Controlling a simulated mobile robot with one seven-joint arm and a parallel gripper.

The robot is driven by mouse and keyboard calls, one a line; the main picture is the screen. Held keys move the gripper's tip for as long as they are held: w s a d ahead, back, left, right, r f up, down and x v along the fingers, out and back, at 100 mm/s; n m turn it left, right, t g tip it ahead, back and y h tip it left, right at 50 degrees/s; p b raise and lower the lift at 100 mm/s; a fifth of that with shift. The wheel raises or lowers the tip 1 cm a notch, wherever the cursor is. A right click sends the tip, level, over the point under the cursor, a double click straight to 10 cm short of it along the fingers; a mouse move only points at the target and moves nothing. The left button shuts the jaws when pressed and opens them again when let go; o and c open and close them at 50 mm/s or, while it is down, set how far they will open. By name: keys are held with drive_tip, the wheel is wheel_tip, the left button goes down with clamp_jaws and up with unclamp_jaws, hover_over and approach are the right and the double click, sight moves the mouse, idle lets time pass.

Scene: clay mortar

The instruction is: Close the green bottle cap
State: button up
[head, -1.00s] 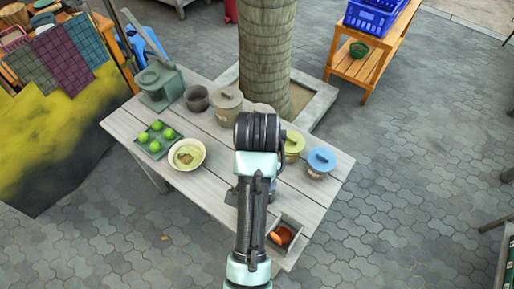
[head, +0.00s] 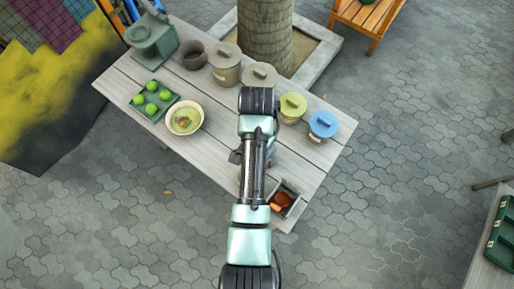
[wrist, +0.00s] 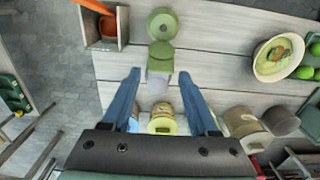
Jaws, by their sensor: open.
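The green bottle (wrist: 159,58) stands on the table in the wrist view, with a pale translucent body below its green top. Its round green cap (wrist: 162,23) is swung open away from the top, toward the upper edge of the picture. My gripper (wrist: 160,76) is open, its two blue fingers spread to either side of the bottle's lower part in this view. Nothing is clearly held between them, and I cannot tell whether they touch the bottle. In the head view my arm hides the bottle and most of the gripper.
The wooden table (head: 215,147) carries a yellow-green-lidded pot (head: 292,107), a blue-lidded pot (head: 323,125), tan pots, a dark pot (head: 193,56), a food bowl (head: 184,118), green fruits on a tray (head: 155,97), and a wooden box (head: 292,188). A tree trunk (head: 265,30) stands behind.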

drive_tip(key=shift+w+f, duration=0.1)
drive_tip(key=shift+f, duration=1.3)
drive_tip(key=shift+c, duration=0.2)
clamp_jaws()
